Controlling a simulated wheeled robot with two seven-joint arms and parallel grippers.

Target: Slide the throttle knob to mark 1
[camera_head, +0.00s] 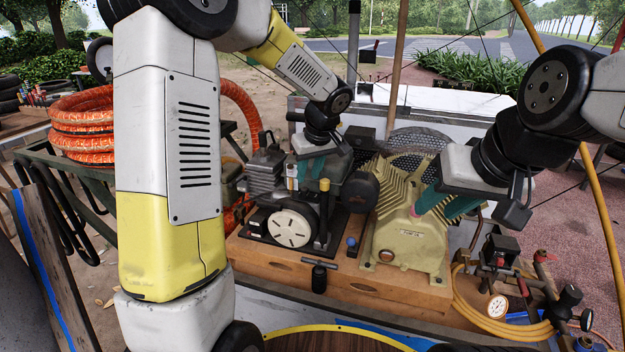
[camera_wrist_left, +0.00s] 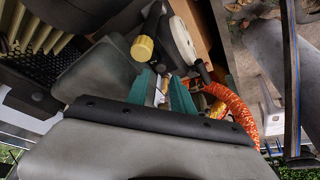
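I cannot tell for sure which part is the throttle knob. A yellow-capped black lever (camera_head: 324,185) stands upright beside the engine's white round disc (camera_head: 289,228). The yellow cap also shows in the left wrist view (camera_wrist_left: 142,47), just beyond my fingers. My left gripper (camera_head: 303,172) is over the engine, behind the lever. Its teal fingers (camera_wrist_left: 164,92) are apart in the left wrist view, with something pale in the gap that I cannot make out. No mark or scale is readable. My right gripper (camera_head: 446,207) is open beside the tan finned compressor (camera_head: 405,240), with nothing seen between its fingers.
The engine and compressor sit on a wooden base (camera_head: 335,287). A black T-handle (camera_head: 319,276) and blue ball knob (camera_head: 351,242) are at its front. A pressure gauge (camera_head: 497,306) and yellow hose (camera_head: 470,312) are at right. Orange hose (camera_head: 82,125) is coiled at left.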

